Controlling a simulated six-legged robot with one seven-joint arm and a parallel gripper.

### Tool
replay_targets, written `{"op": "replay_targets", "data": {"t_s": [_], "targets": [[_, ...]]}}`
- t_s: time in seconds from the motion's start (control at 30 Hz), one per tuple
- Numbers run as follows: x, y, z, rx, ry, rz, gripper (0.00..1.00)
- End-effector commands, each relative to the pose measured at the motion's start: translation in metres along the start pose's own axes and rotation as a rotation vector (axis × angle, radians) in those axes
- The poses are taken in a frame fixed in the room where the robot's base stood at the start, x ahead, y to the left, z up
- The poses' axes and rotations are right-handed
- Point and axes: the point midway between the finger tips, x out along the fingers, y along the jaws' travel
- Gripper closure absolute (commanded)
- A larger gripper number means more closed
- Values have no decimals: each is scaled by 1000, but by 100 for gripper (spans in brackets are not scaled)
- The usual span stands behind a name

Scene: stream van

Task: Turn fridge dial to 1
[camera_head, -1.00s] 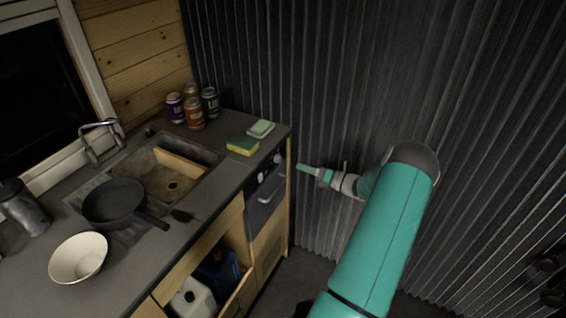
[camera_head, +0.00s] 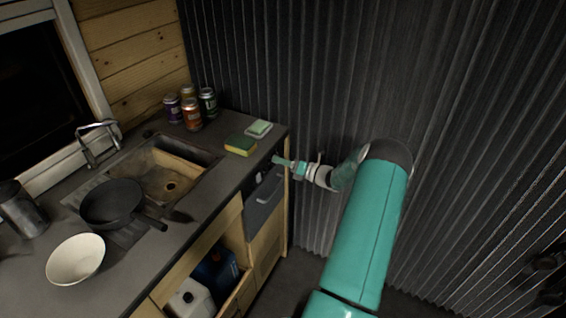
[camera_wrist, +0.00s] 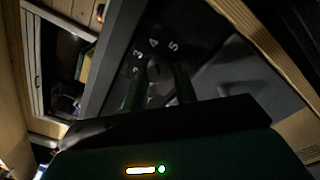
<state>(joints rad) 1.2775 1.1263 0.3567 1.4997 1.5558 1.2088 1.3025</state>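The fridge front (camera_head: 262,215) is a dark panel with a handle, set in the right end of the counter. In the wrist view the fridge dial (camera_wrist: 157,72) shows dimly, with white numbers 3, 4 and 5 around its far side; 1 is not visible. My gripper (camera_head: 274,160) reaches from the right to the top of the fridge front and hides part of the controls. In the wrist view my gripper (camera_wrist: 159,82) has its two fingers apart, one on each side of the dial. Whether they touch it is too dark to tell.
On the counter (camera_head: 215,170) above are a sponge (camera_head: 240,146), a soap dish (camera_head: 258,129), several cans (camera_head: 191,115), a pan (camera_head: 112,203) and a white bowl (camera_head: 75,259). A corrugated wall (camera_head: 330,90) stands close behind my arm.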

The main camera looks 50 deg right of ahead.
Motion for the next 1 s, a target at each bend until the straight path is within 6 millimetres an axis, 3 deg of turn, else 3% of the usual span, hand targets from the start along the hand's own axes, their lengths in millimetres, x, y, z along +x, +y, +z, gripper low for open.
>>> {"op": "replay_targets", "data": {"t_s": [0.07,0.47,1.0], "targets": [[0,0,0,0,0,0,95],[0,0,0,-59,0,1,94],[0,0,0,-480,1,1,94]]}}
